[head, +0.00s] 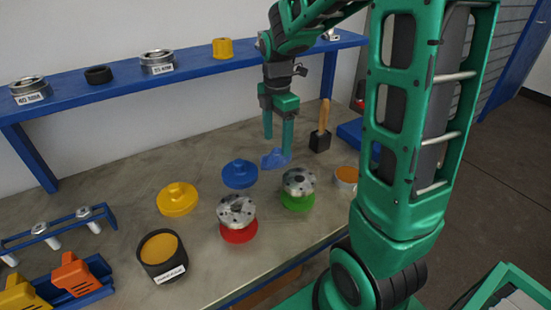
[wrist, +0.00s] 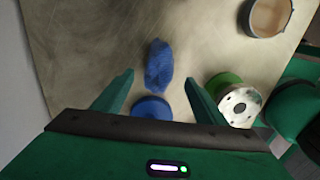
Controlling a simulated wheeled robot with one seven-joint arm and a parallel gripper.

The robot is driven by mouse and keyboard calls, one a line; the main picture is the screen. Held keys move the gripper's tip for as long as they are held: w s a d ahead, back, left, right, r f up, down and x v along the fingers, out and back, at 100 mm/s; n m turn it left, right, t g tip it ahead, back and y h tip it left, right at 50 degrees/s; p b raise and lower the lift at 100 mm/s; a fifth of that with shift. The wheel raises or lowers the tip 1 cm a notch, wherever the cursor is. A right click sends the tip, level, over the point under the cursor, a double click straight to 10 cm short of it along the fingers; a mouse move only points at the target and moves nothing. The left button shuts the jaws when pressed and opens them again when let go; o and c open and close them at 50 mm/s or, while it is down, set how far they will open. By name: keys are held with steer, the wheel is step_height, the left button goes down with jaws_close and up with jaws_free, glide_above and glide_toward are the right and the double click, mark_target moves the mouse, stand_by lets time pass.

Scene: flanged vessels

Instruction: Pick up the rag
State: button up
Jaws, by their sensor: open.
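The rag is a small crumpled blue cloth (head: 275,159) lying on the worktable (head: 120,215) in the head view. In the wrist view the rag (wrist: 158,65) lies ahead of the fingertips, roughly centred between them. My gripper (head: 277,145) points down above the table near the rag, with its green fingers apart. In the wrist view my gripper (wrist: 158,82) is open and nothing is between its fingers. I cannot tell exactly how high the fingertips are above the table.
A blue lid (head: 240,174), a green-based flanged vessel (head: 299,188) and a red-based one (head: 237,218) stand nearby. A wooden-handled brush (head: 321,130) stands right of the rag. A blue shelf (head: 120,85) runs behind. An orange-filled cup (head: 346,177) sits near the right.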

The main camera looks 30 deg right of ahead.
mark_target(276, 154)
steer(key=shift+w+a+f, duration=0.1)
steer(key=shift+a+f, duration=0.05)
steer(key=shift+f, duration=2.6)
steer(key=c, duration=1.1)
